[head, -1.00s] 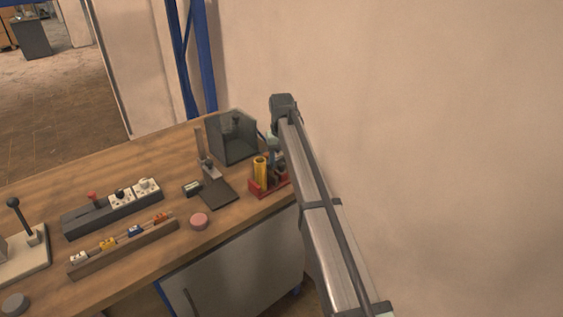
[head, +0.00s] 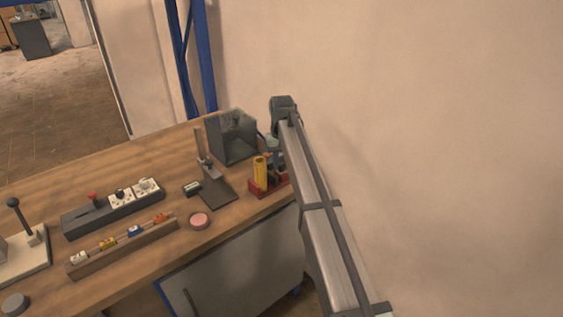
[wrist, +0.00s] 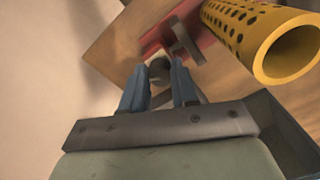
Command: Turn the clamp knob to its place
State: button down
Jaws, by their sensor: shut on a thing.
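The clamp knob (wrist: 159,67) appears as a small grey rounded piece between my fingertips in the wrist view. My gripper (wrist: 160,80) is shut on it, with one blue-grey finger on each side. A dark bar (wrist: 185,42) lies just beyond the knob, over a red base (wrist: 205,35). A yellow perforated tube (wrist: 285,45) stands close on the right. In the head view the yellow tube (head: 260,171) stands on the red base (head: 258,190), and my arm reaches in from the right. The knob is too small and too hidden there to make out.
A dark, clear-sided box (head: 233,138) stands behind the red base. A stand with an upright post (head: 200,145) is to the left. A pink round piece (head: 199,221) and a rack of coloured pieces (head: 125,248) lie further left. A bare wall rises at right.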

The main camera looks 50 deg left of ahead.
aim_at(282, 164)
jog(key=shift+n, duration=1.5)
jog(key=c, duration=0.9)
grip_release()
jog(key=shift+o, duration=0.2)
jog(key=shift+r, duration=0.1)
notch_tip(282, 164, up, 14)
jog(key=shift+f, duration=0.2)
